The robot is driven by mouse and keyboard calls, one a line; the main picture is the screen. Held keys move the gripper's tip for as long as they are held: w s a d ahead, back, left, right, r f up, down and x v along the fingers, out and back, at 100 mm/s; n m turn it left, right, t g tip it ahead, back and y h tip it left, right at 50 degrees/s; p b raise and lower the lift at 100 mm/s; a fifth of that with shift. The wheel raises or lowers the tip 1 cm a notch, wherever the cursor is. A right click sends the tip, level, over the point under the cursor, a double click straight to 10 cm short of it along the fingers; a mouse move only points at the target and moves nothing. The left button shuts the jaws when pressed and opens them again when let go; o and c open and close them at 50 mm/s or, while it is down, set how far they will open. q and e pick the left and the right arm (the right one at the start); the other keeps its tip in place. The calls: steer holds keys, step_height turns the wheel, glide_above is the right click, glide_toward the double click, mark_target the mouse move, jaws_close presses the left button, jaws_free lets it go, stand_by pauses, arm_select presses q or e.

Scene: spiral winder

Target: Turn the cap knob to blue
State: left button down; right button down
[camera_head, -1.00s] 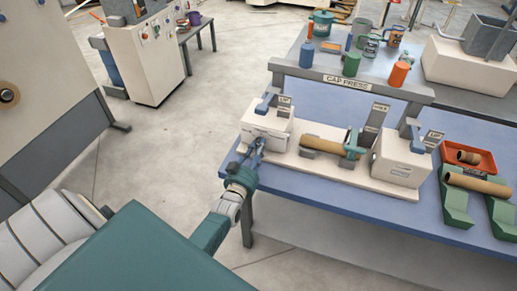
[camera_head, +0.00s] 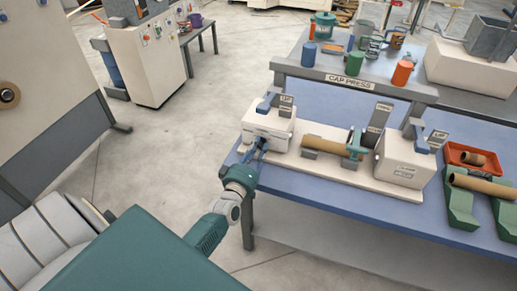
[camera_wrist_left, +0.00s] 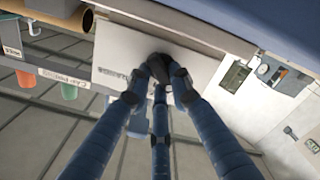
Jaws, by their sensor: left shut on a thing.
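The cap press (camera_head: 346,82) stands on the blue table, with a white box at each end. My left gripper (camera_head: 261,143) is at the front of its left white box (camera_head: 268,124). In the left wrist view its blue fingers (camera_wrist_left: 159,85) converge on a small dark knob (camera_wrist_left: 160,66) on the pale box face and are shut on it. The fingers cover much of the knob, and its pointer and any blue mark cannot be made out. In the head view the knob is hidden behind the gripper. My right gripper is not in view.
A brown tube (camera_head: 332,147) lies in the press cradle between the boxes. The right white box (camera_head: 403,164), an orange tray (camera_head: 473,158) and green stands (camera_head: 462,210) are to the right. Cans and cups stand behind the press. The floor left of the table is clear.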

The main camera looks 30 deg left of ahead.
arm_select(q)
steer(key=shift+f+n, duration=0.1)
steer(key=shift+n, duration=0.8)
steer(key=c, duration=1.5)
jaws_free()
steer(key=shift+a, duration=0.1)
steer(key=shift+c, duration=0.2)
steer(key=shift+s, duration=0.1)
steer(key=v, duration=1.2)
